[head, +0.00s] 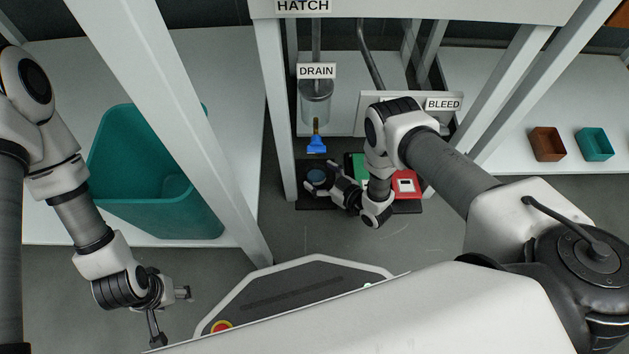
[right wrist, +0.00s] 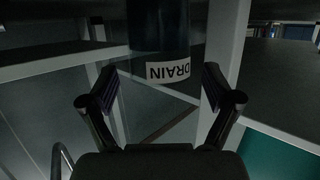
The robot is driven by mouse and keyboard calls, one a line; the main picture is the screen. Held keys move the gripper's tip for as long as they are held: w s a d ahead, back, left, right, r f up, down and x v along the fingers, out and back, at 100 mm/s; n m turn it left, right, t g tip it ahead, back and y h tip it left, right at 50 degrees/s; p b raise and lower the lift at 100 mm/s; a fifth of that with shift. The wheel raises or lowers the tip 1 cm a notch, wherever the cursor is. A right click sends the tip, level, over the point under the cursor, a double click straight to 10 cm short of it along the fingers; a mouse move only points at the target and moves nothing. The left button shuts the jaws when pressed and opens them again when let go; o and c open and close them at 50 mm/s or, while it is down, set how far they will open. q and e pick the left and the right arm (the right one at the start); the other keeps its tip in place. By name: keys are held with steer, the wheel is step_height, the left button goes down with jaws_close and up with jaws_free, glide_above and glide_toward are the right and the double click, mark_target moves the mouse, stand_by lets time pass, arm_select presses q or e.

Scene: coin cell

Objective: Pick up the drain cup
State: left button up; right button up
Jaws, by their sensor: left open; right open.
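My left gripper (head: 172,314) is open and empty at the lower left, far from the cup.
A clear cylinder (head: 316,103) hangs above the valve handle. Pale frame posts (head: 277,100) stand left and right of the cup. Red and green items (head: 405,187) lie right of it, partly behind my right arm. A teal bin (head: 150,170) stands at left. Small brown (head: 547,145) and teal (head: 593,143) bins sit right.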

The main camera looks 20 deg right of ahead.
steer(key=shift+x, duration=0.85)
steer(key=shift+w+f, duration=0.1)
steer(key=c, duration=1.3)
steer(key=shift+c, duration=0.2)
